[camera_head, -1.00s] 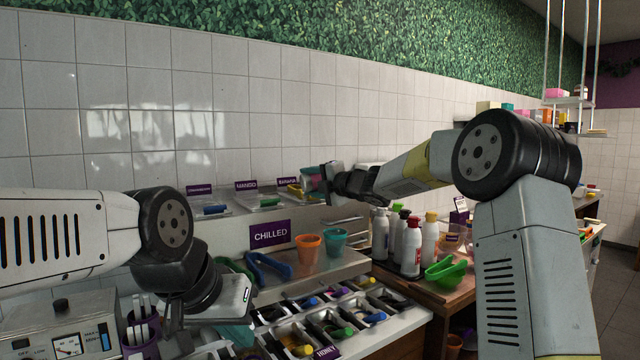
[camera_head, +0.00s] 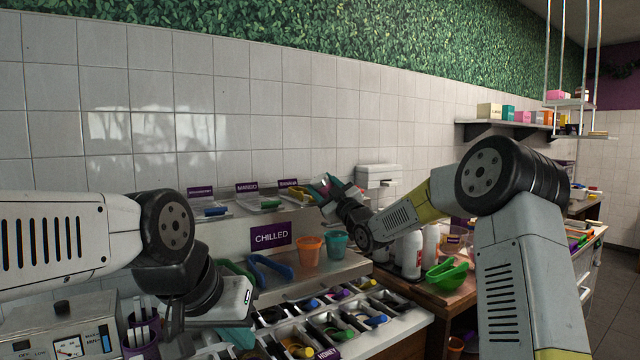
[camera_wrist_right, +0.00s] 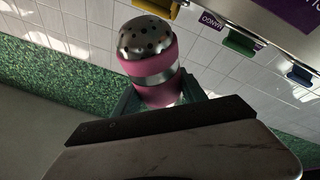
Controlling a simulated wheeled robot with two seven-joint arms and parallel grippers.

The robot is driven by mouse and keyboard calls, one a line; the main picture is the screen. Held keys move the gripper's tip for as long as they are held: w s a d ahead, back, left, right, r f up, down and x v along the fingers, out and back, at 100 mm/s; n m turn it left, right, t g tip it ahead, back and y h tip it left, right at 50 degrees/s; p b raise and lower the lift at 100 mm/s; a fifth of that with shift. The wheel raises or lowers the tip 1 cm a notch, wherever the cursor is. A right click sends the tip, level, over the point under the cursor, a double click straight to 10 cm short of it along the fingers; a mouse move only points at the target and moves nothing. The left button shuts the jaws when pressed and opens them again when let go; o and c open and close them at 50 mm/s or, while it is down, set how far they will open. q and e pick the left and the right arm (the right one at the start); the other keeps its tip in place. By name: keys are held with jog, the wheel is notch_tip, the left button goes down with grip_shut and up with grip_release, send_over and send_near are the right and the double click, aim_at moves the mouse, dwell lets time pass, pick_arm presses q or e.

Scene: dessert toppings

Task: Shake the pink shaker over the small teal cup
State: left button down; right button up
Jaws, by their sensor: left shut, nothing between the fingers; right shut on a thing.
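The small teal cup (camera_head: 337,242) stands upright on the chilled counter, right beside an orange cup (camera_head: 310,250). My right gripper (camera_head: 328,186) is shut on the pink shaker (camera_wrist_right: 157,92), above the teal cup in the head view. In the right wrist view the shaker has pink bands and a perforated metal cap. The room appears upside down there, so the cap points downward. In the head view the gripper partly hides the shaker. No falling topping can be made out. My left gripper (camera_head: 176,322) is shut and empty at the lower left, partly hidden by its wrist.
Topping bins (camera_head: 345,318) with coloured scoops lie in front of the cups. A purple "CHILLED" sign (camera_head: 270,236) is behind.

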aim_at(324, 174)
jog(key=shift+w+d+f+m+t+h, duration=0.2)
jog(key=shift+f+m+t+h, duration=0.1)
jog(key=shift+m, duration=0.4)
jog(key=shift+r, duration=3.6)
jog(key=shift+f, duration=3.45)
jog(key=shift+s+d+r, duration=0.1)
jog(key=shift+r, duration=1.75)
jog(key=shift+s+d+r, duration=0.1)
jog(key=shift+r, duration=1.75)
jog(key=shift+f, duration=0.1)
notch_tip(324, 174, down, 8)
jog(key=shift+r, duration=0.1)
